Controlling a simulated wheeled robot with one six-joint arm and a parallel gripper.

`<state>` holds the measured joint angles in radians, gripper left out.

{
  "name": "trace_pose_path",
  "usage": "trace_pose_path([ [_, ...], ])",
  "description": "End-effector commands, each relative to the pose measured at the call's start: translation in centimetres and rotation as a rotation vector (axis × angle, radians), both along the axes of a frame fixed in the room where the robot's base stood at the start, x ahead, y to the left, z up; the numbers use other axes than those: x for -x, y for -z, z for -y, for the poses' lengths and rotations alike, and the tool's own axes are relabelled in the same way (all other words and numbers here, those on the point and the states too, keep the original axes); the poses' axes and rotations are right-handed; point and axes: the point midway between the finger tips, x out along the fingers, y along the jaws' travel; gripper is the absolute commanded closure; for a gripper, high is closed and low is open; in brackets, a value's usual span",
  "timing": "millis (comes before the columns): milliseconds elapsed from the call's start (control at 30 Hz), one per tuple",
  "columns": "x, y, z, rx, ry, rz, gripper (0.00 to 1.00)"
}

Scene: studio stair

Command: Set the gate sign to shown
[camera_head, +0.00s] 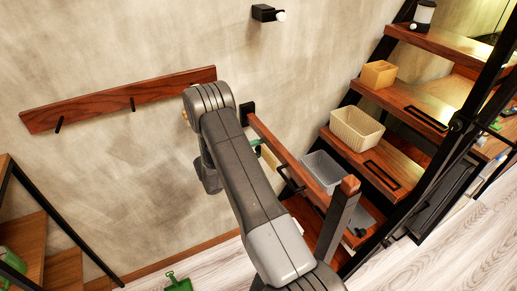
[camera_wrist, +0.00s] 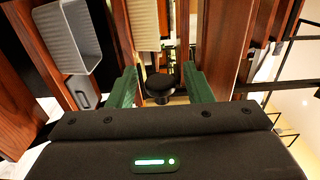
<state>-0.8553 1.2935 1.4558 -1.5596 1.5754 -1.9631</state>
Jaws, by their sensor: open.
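My gripper (camera_wrist: 161,72) shows in the wrist view with its two green fingers apart. A dark round knob (camera_wrist: 160,85) appears between the fingers, with no visible contact on either side. I cannot tell whether this knob belongs to the gate sign. My arm covers part of this area, and only a small green bit of my gripper (camera_head: 257,147) shows beside the rail. No sign face or lettering can be made out.
Stair treads on the right hold a grey bin (camera_head: 323,170), a cream basket (camera_head: 357,130) and a yellow box (camera_head: 378,74). A wooden peg rail (camera_head: 118,98) is on the wall. A green dustpan-like object (camera_head: 178,283) lies on the floor.

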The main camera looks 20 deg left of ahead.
Motion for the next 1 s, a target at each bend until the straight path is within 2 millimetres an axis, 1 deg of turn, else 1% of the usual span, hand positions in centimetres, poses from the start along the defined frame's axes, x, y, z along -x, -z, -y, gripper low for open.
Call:
trace_pose_path([
  [67,0.01,0.01,-0.01,0.000,0.000,0.000,0.54],
  [100,0.01,0.01,-0.01,0.000,0.000,0.000,0.58],
  [300,0.02,0.01,-0.02,0.000,0.000,0.000,0.96],
  [667,0.19,-0.25,-0.19,-0.035,-0.001,-0.037,0.96],
  [867,0.53,-0.60,-0.49,-0.114,-0.001,-0.127,0.96],
  [1000,0.86,-0.92,-0.78,-0.195,0.000,-0.216,0.96],
])
